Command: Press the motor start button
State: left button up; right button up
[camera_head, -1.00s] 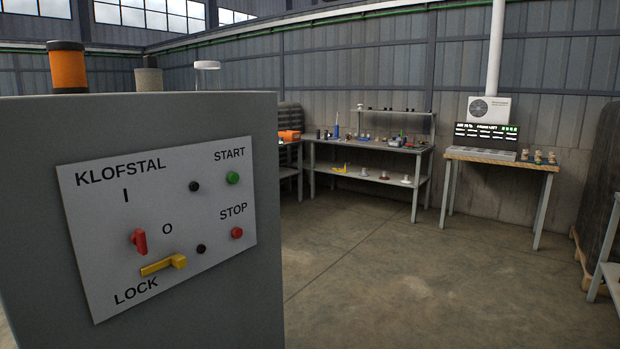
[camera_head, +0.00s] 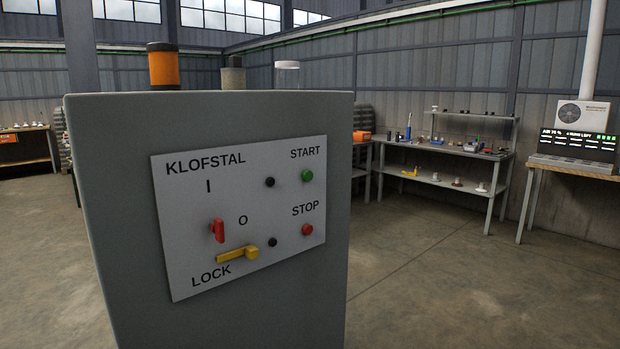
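A grey control cabinet (camera_head: 120,215) stands close in front of me, left of centre. Its light panel (camera_head: 180,275) reads KLOFSTAL. The green button (camera_head: 307,176) under START is at the panel's upper right. The red button (camera_head: 307,230) under STOP is below it. A red switch handle (camera_head: 217,230) sits near the I and O marks. A yellow lever (camera_head: 240,254) lies roughly level beside LOCK. Two black round parts (camera_head: 270,182) sit left of the buttons, one upper and one lower. Neither of my grippers shows in the head view.
An orange lamp (camera_head: 163,68) and a grey cylinder (camera_head: 233,77) rise behind the cabinet's top. A workbench with small items (camera_head: 436,184) and a table with a display (camera_head: 577,145) stand along the back wall. The floor (camera_head: 450,280) right of the cabinet is clear.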

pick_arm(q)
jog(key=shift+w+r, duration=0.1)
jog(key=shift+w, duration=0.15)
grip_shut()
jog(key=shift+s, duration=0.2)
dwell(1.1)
